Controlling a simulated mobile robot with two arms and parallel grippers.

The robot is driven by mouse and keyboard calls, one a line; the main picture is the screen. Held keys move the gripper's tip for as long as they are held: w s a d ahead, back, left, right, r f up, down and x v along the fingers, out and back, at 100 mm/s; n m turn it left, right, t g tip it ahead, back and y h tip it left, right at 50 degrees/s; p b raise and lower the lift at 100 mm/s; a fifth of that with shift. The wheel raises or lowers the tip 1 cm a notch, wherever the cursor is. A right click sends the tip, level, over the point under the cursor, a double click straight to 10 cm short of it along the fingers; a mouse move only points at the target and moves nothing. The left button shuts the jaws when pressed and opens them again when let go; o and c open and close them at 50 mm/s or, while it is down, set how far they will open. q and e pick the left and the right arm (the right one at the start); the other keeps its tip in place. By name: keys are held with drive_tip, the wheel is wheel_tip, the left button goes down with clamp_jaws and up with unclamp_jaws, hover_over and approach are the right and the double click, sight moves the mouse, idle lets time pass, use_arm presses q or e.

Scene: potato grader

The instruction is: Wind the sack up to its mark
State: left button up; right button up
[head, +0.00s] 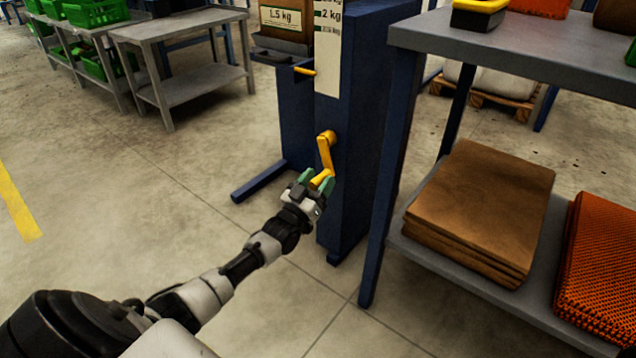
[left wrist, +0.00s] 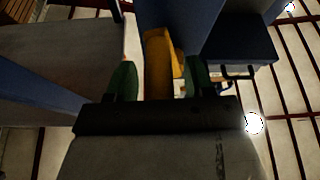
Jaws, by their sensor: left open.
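A yellow crank (head: 325,152) sits on the side of a blue post (head: 358,120). Its handle points down, between the fingers of my left gripper (head: 318,181). In the left wrist view the yellow crank (left wrist: 158,62) stands between the two green fingertips of my left gripper (left wrist: 160,82), which are open around it. My right gripper is not in view.
A grey table (head: 500,45) with a lower shelf stands close on the right, holding folded brown sacks (head: 480,205) and orange net bags (head: 600,265). A grey bench (head: 185,30) stands at the back left. Floor on the left is clear.

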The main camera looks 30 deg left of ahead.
use_arm(q)
clamp_jaws()
idle(0.3)
